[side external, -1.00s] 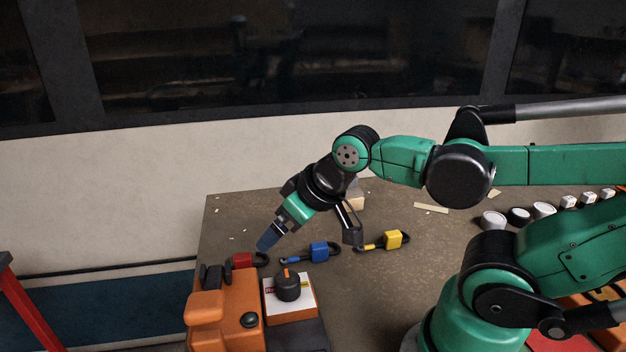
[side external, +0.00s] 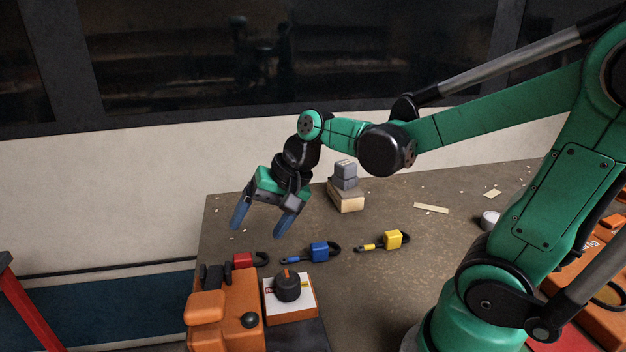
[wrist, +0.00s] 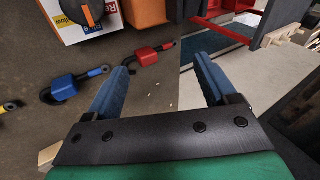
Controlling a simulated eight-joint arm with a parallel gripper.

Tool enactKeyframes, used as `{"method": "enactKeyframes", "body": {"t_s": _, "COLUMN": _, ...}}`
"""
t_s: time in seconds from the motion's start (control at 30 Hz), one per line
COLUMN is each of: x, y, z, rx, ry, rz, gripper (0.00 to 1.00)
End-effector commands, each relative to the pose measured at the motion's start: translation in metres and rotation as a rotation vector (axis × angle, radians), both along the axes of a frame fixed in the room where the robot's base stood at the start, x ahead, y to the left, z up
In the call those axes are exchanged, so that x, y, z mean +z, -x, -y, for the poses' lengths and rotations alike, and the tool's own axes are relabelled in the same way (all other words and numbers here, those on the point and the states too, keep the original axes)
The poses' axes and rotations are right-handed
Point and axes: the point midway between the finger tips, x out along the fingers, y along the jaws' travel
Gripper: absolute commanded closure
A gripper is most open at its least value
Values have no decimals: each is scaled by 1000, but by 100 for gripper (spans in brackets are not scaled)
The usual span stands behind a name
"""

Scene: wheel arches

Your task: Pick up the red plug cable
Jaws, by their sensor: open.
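The red plug cable (side external: 246,260) lies on the table near its left edge, partly hidden behind the orange machine in the side view. In the wrist view its red plug (wrist: 146,57) and dark cable lie just beyond the tip of the left finger. My gripper (side external: 258,232) is open and empty, above the table behind the red plug cable, its blue fingers pointing down. In the wrist view the two fingers of my gripper (wrist: 162,70) stand wide apart with bare table and floor between them.
A blue plug cable (side external: 319,252) and a yellow plug cable (side external: 391,240) lie to the right. A white-topped box with a black dial (side external: 288,286) and an orange machine (side external: 222,315) stand in front. Grey and tan blocks (side external: 346,196) are stacked behind. The table edge is near the red plug.

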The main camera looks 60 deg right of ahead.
Motion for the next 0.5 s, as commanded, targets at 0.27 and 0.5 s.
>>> {"method": "enactKeyframes", "body": {"t_s": 0.27, "x": -32, "y": -48, "z": 18, "rx": -421, "ry": -546, "rz": -285, "gripper": 22}}
{"method": "enactKeyframes", "body": {"t_s": 0.5, "x": -71, "y": -63, "z": 42, "rx": -662, "ry": -966, "rz": -558, "gripper": 22}}
